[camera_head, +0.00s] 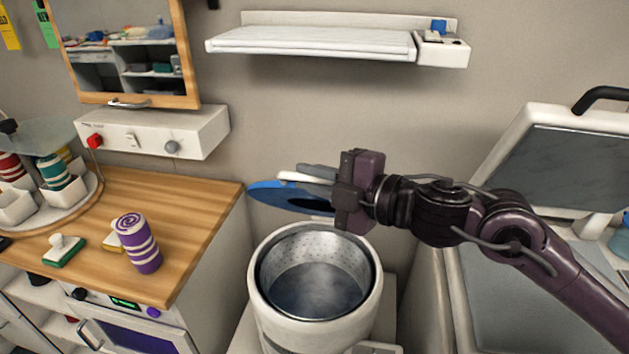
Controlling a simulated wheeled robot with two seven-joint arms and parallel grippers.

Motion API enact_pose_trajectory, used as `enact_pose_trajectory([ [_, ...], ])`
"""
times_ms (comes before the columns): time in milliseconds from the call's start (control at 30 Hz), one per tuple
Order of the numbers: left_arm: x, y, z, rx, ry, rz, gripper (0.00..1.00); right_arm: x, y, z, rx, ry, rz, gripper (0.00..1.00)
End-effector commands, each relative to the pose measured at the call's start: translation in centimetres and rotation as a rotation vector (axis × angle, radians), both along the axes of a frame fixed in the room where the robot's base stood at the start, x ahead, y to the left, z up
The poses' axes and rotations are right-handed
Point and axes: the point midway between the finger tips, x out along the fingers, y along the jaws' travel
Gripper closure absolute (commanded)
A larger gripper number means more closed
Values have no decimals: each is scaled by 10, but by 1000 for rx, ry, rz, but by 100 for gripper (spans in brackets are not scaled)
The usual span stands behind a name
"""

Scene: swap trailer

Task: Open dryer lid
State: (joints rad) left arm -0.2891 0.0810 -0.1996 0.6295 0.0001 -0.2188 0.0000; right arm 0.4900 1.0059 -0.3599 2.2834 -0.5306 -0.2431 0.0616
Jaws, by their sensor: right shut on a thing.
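The dryer (262,304) is a white cylinder with an open top in the lower middle. Its perforated metal drum (318,288) is uncovered, with a hazy, steam-like look inside. A blue disc, which looks like the dryer lid (267,198), is above and behind the rim, partly hidden by my right gripper (305,176). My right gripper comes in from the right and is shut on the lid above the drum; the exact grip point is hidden. Whether the lid joins the dryer at the back cannot be told. My left gripper is not in view.
A white wall shelf (315,42) hangs above. A white machine with a raised lid (575,165) stands at right, behind my right arm.

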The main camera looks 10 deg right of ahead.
Motion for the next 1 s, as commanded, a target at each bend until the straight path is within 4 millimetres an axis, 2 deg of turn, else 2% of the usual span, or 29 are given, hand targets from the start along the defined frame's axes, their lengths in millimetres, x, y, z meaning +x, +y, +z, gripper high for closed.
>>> enact_pose_trajectory([
  [233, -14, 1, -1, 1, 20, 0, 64, 0, 0, 1, -1, -1, -1, 100],
  [267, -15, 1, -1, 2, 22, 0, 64, 0, 0, 1, -1, -1, -1, 86],
  [400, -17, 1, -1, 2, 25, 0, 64, 0, 0, 1, 0, 0, -1, 68],
  [433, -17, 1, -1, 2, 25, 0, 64, 0, 0, 1, 0, 0, -1, 66],
  [733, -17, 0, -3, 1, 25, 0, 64, -1, -3, 0, -1, 0, -2, 66],
  [1000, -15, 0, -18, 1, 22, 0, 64, -23, -27, -2, -5, 2, -7, 66],
])
